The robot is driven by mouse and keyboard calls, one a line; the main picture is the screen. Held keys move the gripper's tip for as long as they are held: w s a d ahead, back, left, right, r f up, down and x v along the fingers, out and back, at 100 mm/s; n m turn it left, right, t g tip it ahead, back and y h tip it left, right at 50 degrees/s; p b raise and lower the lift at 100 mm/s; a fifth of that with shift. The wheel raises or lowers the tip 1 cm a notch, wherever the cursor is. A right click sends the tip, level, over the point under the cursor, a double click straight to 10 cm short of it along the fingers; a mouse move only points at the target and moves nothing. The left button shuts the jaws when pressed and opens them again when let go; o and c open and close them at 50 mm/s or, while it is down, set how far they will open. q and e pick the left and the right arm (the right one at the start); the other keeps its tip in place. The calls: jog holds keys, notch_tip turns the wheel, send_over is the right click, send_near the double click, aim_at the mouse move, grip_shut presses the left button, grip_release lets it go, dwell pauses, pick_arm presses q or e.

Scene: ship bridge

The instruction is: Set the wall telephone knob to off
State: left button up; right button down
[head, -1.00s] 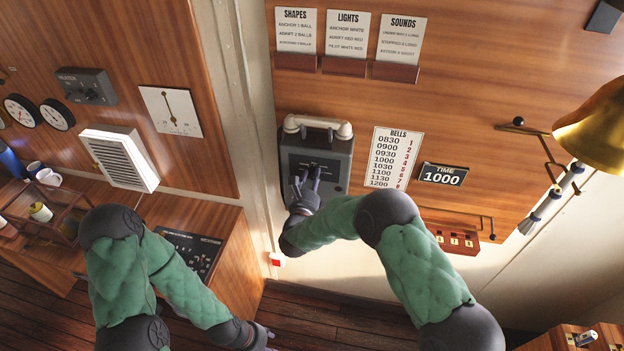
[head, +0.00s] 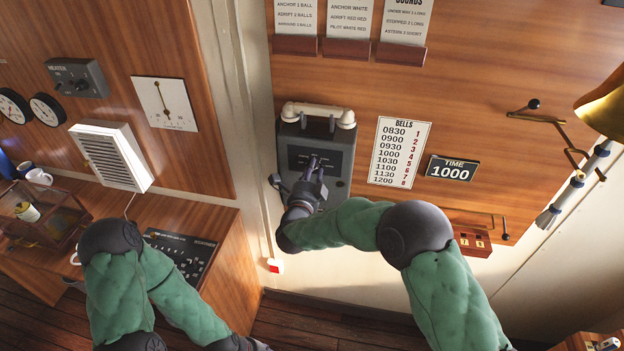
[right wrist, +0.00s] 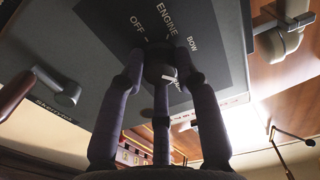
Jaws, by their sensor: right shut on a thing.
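The grey wall telephone (head: 342,160) hangs on the wood panel, with a pale handset (head: 318,114) across its top. Its dark dial plate shows in the right wrist view (right wrist: 108,22), with the labels OFF, ENGINE and BOW and another label partly hidden. My right gripper (head: 313,165) is at the dial. In the right wrist view its fingers (right wrist: 160,76) are shut around the round dark knob (right wrist: 158,71). A white pointer mark is on the knob, directed away from OFF toward the partly hidden label. My left gripper (head: 258,345) is low, at the bottom edge, mostly cut off.
A crank (head: 274,181) sticks out from the telephone's left side. The bells card (head: 400,153) and time sign (head: 451,170) are to its right. A brass bell (head: 602,103) hangs at the far right. A console desk (head: 222,268) stands at left.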

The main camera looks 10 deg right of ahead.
jog(key=n+b, duration=0.1)
jog(key=n, duration=0.1)
jog(key=shift+f+n, duration=0.2)
jog(key=shift+n, duration=0.2)
jog(key=shift+r+n+p, duration=0.2)
jog(key=shift+n+p, duration=0.9)
jog(key=shift+n, duration=5.05)
jog(key=shift+r+n+p, duration=0.15)
jog(key=shift+n+p, duration=0.9)
jog(key=shift+n, duration=5.1)
jog(key=c, duration=0.9)
grip_release()
jog(key=shift+w+a+f, duration=0.1)
